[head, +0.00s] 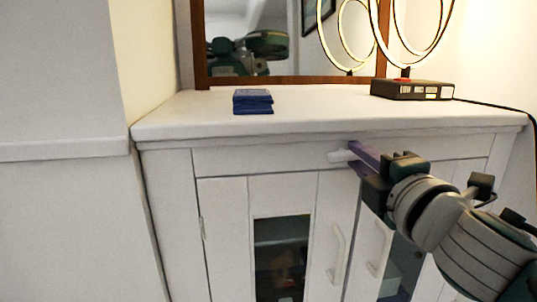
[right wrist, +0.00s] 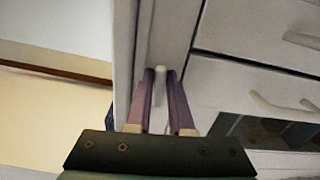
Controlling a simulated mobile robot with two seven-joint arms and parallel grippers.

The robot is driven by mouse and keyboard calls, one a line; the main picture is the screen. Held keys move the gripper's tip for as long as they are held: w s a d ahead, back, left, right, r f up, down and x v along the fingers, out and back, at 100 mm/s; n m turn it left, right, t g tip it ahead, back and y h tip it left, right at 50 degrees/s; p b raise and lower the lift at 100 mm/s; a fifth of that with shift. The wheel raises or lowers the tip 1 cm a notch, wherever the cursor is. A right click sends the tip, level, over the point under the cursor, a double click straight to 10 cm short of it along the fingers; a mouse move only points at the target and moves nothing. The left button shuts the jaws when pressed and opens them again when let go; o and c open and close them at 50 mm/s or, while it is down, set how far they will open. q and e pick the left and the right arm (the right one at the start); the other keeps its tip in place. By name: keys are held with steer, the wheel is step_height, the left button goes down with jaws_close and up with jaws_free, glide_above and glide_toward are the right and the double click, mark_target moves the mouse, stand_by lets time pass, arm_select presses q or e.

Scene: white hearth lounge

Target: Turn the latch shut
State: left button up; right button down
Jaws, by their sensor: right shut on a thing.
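The latch (head: 340,156) is a small white bar on the cabinet's front (head: 260,158), just under the top and above the doors. In the head view it lies roughly level, and its left end shows past my fingertips. My right gripper (head: 356,153) reaches it from the right, with its purple fingers shut on it. In the right wrist view the latch (right wrist: 160,73) shows as a pale end between the fingertips of the right gripper (right wrist: 160,84). The fingers hide the rest of it. The two cabinet doors below look closed. My left gripper is not in view.
The doors have upright white handles (head: 338,255) and dark glass panes (head: 280,250). On the cabinet top (head: 190,115) are blue stacked books (head: 253,102) and a ring lamp on a dark base (head: 410,90). A wood-framed mirror (head: 300,80) stands behind. A wall is at left.

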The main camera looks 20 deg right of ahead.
steer(key=shift+m, duration=0.6)
steer(key=c, duration=0.8)
jaws_free()
steer(key=shift+s, duration=0.1)
steer(key=v, duration=0.9)
steer(key=shift+s, duration=0.4)
